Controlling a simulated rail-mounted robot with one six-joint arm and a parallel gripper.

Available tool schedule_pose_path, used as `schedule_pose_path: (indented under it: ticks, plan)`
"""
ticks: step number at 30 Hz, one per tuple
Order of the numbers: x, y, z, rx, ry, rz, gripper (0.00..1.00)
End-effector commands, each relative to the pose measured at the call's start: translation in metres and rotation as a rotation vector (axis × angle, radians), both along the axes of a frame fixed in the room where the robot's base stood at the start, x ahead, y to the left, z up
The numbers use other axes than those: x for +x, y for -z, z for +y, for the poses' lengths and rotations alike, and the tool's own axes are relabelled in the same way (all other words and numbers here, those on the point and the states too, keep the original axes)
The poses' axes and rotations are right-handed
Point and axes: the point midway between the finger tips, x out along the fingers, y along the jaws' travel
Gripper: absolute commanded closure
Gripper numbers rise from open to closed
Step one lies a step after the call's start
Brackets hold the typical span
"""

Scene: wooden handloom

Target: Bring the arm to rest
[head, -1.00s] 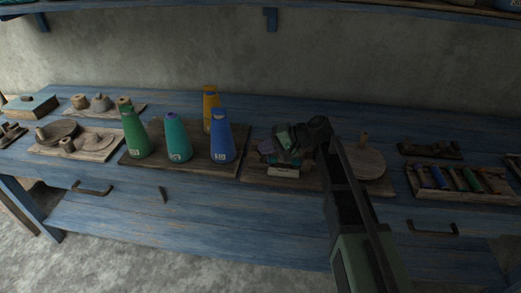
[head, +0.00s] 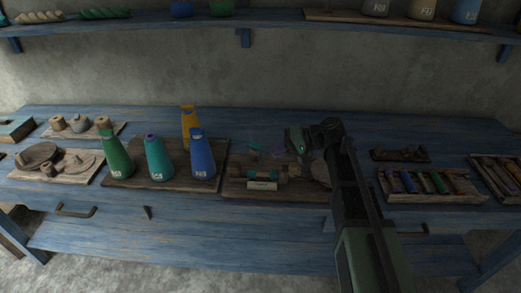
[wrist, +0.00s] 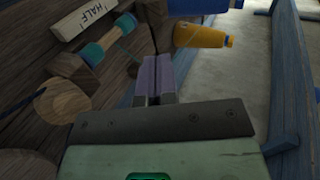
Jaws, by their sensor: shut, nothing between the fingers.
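My gripper (head: 277,153) is up over the dark wooden board (head: 230,190) in the head view, pointing left. Its purple fingers (wrist: 158,78) are together in the wrist view, with nothing between them. A spool wound with teal (head: 265,171) lies on the board below and left of the gripper, apart from it. My arm hides part of a round wooden disc (head: 321,173).
Green (head: 116,157), teal (head: 157,160), blue (head: 202,155) and yellow (head: 189,128) cones stand on a board left of the gripper. A rack of coloured spools (head: 430,186) is to the right. A blue shelf (head: 150,26) runs above along the wall.

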Motion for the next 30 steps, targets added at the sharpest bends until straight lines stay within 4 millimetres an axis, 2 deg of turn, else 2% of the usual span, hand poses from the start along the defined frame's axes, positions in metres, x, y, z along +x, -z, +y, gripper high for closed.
schedule_pose_path:
  ticks: [1,6,19,21,23,26,28,30]
  plan:
    - [0.0,-0.007,-0.007,0.0,0.001,0.0,1.0]
    - [0.0,-0.01,-0.017,0.0,0.0,-0.001,1.0]
    - [0.0,-0.009,-0.018,-0.002,0.0,0.0,1.0]
    - [-0.002,-0.001,-0.022,-0.049,0.0,0.001,1.0]
    - [-0.015,0.013,-0.031,-0.147,0.003,0.003,1.0]
    - [-0.057,0.031,-0.06,-0.405,0.006,0.007,1.0]
    - [-0.095,0.034,-0.089,-0.623,0.007,0.009,1.0]
    - [-0.136,0.026,-0.123,-0.845,0.006,0.008,1.0]
